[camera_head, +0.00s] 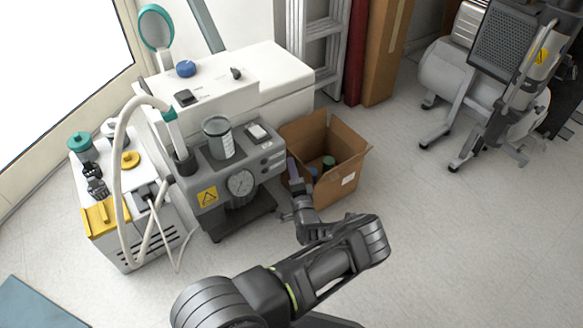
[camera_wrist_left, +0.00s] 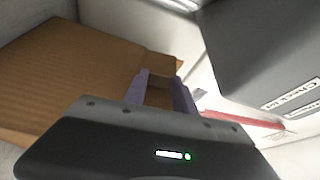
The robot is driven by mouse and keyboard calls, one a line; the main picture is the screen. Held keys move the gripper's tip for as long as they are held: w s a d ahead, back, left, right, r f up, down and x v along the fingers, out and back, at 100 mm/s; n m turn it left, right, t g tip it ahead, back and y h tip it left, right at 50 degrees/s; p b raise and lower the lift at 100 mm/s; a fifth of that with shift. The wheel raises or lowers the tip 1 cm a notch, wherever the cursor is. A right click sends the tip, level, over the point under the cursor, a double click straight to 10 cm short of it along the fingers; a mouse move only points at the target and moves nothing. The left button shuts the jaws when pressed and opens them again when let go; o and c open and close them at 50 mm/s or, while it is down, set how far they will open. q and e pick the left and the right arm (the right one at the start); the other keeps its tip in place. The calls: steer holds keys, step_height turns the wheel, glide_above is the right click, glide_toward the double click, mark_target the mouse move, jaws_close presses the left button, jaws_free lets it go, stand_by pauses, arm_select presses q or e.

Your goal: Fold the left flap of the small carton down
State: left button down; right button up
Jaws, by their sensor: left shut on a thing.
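The small carton (camera_head: 348,184) stands open on the floor, with flaps raised at its top. My left gripper (camera_head: 293,170) is at the carton's left side, pointing away from me, and covers much of the left flap there. In the left wrist view, brown cardboard (camera_wrist_left: 75,80) fills the left, and a piece of it passes between the fingers of my left gripper (camera_wrist_left: 160,88), which is shut on it. This looks like the left flap. My right gripper is not in view.
A grey compressor unit with a gauge (camera_head: 240,184) stands close to the left of the carton. A white cabinet (camera_head: 260,75) is behind it. A tall cardboard box (camera_head: 385,50) and a ladder (camera_head: 325,50) stand behind. The floor (camera_head: 450,230) to the right is clear.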

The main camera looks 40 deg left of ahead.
arm_select(q)
steer(key=shift+w+d+r+m+g+h+p, duration=0.1)
steer(key=shift+w+r+m+g+h+p, duration=0.15)
steer(key=shift+m+p, duration=0.65)
steer(key=shift+w+d+r+m+g+h+p, duration=0.1)
steer(key=shift+w+r+m+g+h+p, duration=0.2)
steer(key=shift+m+p, duration=0.55)
steer(key=shift+w+d+r+m+g+h+p, duration=0.15)
steer(key=shift+w+m+g+p, duration=0.2)
steer(key=shift+m+p, duration=0.55)
steer(key=shift+f, duration=0.1)
steer(key=c, duration=1.3)
jaws_free()
